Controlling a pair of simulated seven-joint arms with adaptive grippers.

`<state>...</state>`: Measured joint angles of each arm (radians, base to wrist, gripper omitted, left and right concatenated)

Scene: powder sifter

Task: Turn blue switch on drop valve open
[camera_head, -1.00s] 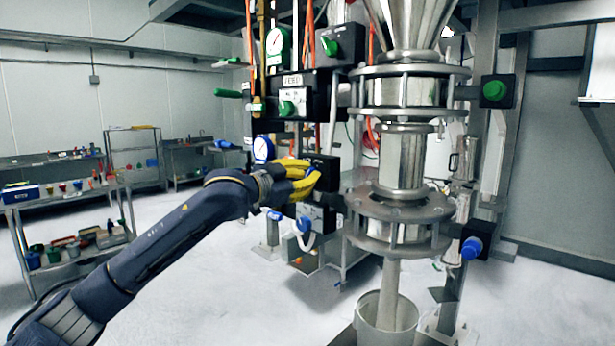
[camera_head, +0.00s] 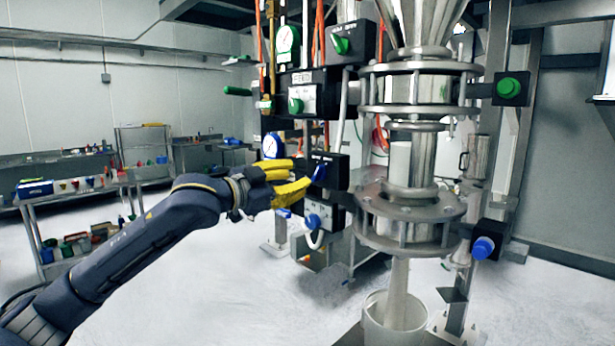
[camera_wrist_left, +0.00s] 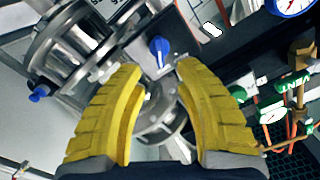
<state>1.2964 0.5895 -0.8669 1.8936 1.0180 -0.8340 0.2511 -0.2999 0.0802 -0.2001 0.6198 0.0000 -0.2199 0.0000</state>
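The blue switch (camera_head: 320,172) sits on the face of a black box (camera_head: 339,174) left of the steel valve column. Its handle looks tilted in the head view. In the wrist view the blue switch (camera_wrist_left: 159,51) stands nearly upright just beyond the fingertips, between them in the picture. My left gripper (camera_head: 304,173) has yellow fingers, spread apart and empty, close in front of the switch; both fingers also show in the wrist view (camera_wrist_left: 160,67). Contact is not visible. The label above the switch is too small to read. My right gripper is not in view.
Another blue switch (camera_head: 313,220) sits on a lower box. Green switches (camera_head: 341,45) are above, beside gauges (camera_head: 272,146) and hoses. A blue button (camera_head: 483,247) is on the right of the steel column (camera_head: 409,215). Shelves stand at the left; the floor between is clear.

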